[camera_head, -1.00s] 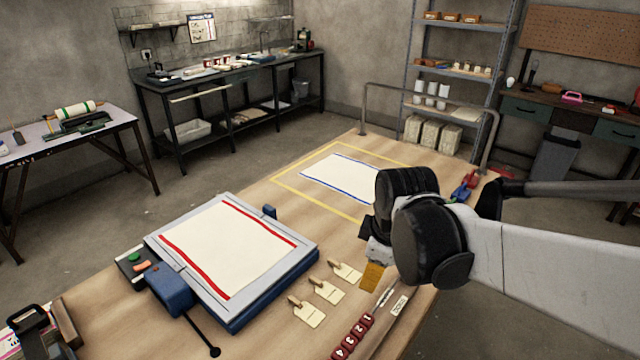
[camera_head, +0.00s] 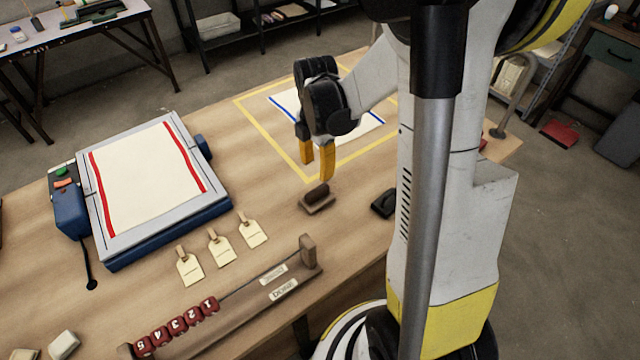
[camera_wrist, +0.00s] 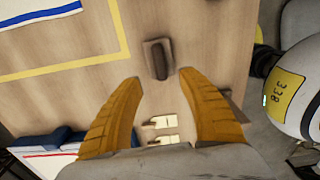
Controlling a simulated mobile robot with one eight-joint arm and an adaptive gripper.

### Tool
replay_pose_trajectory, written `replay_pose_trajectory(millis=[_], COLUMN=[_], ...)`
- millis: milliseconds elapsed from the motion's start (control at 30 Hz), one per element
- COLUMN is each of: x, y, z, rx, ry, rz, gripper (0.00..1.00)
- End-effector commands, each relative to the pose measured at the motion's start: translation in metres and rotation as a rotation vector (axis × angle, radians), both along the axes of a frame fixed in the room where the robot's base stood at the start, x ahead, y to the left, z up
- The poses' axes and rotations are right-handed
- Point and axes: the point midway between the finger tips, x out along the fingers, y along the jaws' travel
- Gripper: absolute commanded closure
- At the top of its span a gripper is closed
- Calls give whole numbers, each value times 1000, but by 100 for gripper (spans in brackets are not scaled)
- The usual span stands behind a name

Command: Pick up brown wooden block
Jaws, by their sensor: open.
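The brown wooden block (camera_head: 317,195) lies on the table, a dark rounded piece on a lighter flat base. It also shows in the wrist view (camera_wrist: 158,60), upper middle, just beyond my fingertips. My gripper (camera_head: 316,152) is open and empty, with yellow fingers pointing down, above and slightly behind the block in the head view. In the wrist view my gripper (camera_wrist: 158,80) has its fingers spread on either side of the block's line, and the block lies ahead of the gap, apart from both.
A white cloth with blue edges (camera_head: 285,103) lies inside a yellow outline behind the block. A framed press with a red-edged cloth (camera_head: 148,175) stands left. Three tags (camera_head: 220,248) and a rail with red numbered beads (camera_head: 180,325) are nearer. A dark object (camera_head: 384,203) sits right of the block.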

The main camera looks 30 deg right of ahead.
Motion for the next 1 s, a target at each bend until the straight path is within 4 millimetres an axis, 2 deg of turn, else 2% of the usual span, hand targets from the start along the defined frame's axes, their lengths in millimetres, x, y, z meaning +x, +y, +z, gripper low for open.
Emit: replay_pose_trajectory(millis=[200,467,733,833,1000], x=[0,0,1,1,1], y=[0,-1,-3,-3,-3], z=[-40,-59,-99,-106,-104], rx=[0,0,0,0,0], ry=[1,0,0,0,0], rz=[2,0,0,0,0], gripper=[53,53,53,53,53])
